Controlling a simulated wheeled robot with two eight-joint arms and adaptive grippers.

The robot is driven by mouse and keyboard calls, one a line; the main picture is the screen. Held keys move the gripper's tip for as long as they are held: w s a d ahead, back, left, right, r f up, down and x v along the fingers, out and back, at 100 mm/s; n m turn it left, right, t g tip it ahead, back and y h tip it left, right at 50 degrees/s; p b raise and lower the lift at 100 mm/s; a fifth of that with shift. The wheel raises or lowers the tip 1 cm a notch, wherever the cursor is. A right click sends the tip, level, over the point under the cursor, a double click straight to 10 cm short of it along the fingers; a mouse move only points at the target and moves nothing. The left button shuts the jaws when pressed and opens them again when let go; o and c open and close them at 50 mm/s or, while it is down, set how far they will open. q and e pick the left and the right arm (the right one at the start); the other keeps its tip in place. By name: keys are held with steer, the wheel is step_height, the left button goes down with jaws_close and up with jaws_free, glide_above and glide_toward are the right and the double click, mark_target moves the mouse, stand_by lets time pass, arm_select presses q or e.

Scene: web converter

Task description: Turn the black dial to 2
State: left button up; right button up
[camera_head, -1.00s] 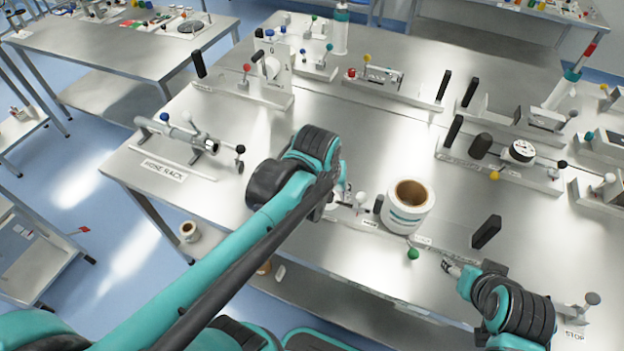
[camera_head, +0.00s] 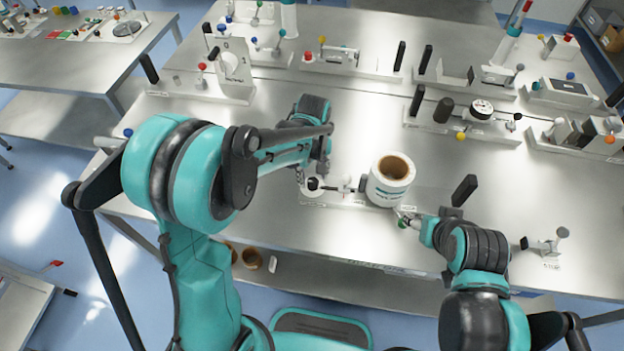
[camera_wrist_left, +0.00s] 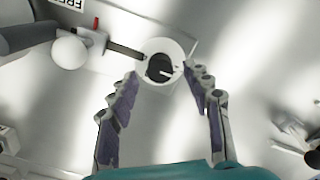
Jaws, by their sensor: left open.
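The black dial (camera_wrist_left: 158,68) sits in a white round disc in the left wrist view, with a small white mark on it. In the head view the dial (camera_head: 313,184) shows small at the bench's near side, left of the white roll. My left gripper (camera_wrist_left: 161,72) is open, its two fingers on either side of the disc's near edge, with nothing between them but the dial area. In the head view the left gripper (camera_head: 304,177) is just above the dial and partly hides it; contact cannot be told. My right gripper (camera_head: 407,213) is by the green ball; its jaws are too small to read.
A white roll (camera_head: 390,182) with a brown core stands right of the dial. A black upright handle (camera_head: 464,190) is farther right. Bare steel lies behind the dial and roll.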

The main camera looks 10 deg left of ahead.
arm_select(q)
steer(key=shift+f, duration=0.95)
jaws_close()
steer(key=shift+m, duration=0.3)
steer(key=m+b, duration=0.1)
steer(key=m, duration=0.4)
steer(key=m+b, duration=0.1)
steer(key=m, duration=0.5)
